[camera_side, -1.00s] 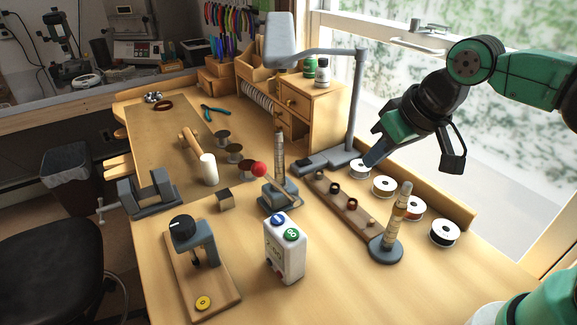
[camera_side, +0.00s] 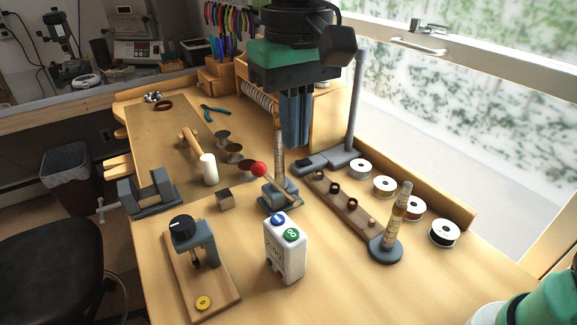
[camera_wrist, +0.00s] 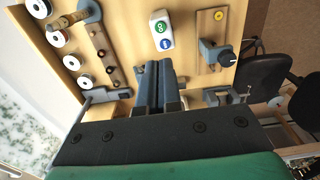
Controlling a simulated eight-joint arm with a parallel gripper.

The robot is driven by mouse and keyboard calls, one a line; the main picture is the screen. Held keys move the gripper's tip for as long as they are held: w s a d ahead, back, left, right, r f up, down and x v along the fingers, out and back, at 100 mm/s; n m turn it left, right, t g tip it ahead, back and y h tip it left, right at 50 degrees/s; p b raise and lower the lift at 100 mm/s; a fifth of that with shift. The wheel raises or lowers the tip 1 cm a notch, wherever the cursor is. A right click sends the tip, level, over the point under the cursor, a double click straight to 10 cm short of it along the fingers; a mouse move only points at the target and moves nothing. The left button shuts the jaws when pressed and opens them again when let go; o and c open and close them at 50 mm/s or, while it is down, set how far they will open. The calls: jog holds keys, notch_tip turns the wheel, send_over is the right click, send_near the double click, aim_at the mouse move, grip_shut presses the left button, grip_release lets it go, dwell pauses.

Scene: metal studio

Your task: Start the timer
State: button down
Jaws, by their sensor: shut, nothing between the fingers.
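The timer (camera_side: 285,252) is a white upright box on the wooden bench, near the front middle of the side view. Its top carries a blue button (camera_side: 278,219) and a green button (camera_side: 291,235). In the wrist view the timer (camera_wrist: 165,45) lies just beyond my fingertips, with the green button (camera_wrist: 160,27) and the blue button (camera_wrist: 166,44) facing the camera. My gripper (camera_side: 294,146) is shut and empty, pointing down, above and behind the timer in the side view. Its fingers also show in the wrist view (camera_wrist: 157,68).
A ring board (camera_side: 345,205), a second mandrel (camera_side: 402,205) and several white spools (camera_side: 384,186) are at the right.

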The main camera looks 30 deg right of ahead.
notch_tip(320, 180, down, 14)
dwell(0.6)
jog(key=shift+w+f, duration=0.1)
jog(key=shift+f, duration=0.75)
notch_tip(320, 180, up, 8)
jog(key=shift+a, duration=0.1)
jog(key=shift+r, duration=0.55)
dwell(0.3)
notch_tip(320, 180, up, 7)
send_over(292, 233)
jog(key=shift+f, duration=0.2)
dwell(0.5)
jog(key=shift+f, duration=0.1)
